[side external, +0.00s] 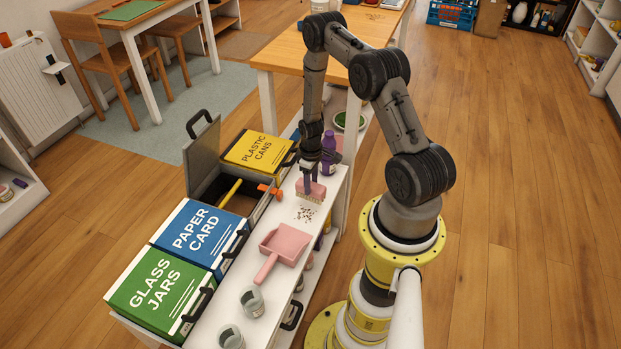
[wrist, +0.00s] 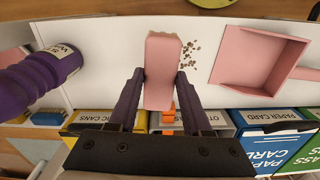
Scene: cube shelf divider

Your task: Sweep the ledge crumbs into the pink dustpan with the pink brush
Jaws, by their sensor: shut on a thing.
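My gripper (side external: 309,176) is shut on the pink brush (side external: 311,190), holding it bristles down at the white ledge. In the wrist view the brush (wrist: 162,72) sits between my two fingers (wrist: 162,95). The brown crumbs (side external: 305,213) lie scattered on the ledge, just in front of the brush in the side view. In the wrist view the crumbs (wrist: 188,55) are right beside the brush. The pink dustpan (side external: 285,245) lies on the ledge beyond the crumbs, its handle pointing away from them. It also shows in the wrist view (wrist: 262,58). I cannot tell whether the bristles touch the ledge.
A purple bottle (side external: 329,155) stands on the ledge close behind the brush. Two clear cups (side external: 252,300) stand past the dustpan. Labelled bins line the ledge: green (side external: 155,292), blue (side external: 200,236), yellow (side external: 258,152). An open bin (side external: 203,160) has its grey lid raised.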

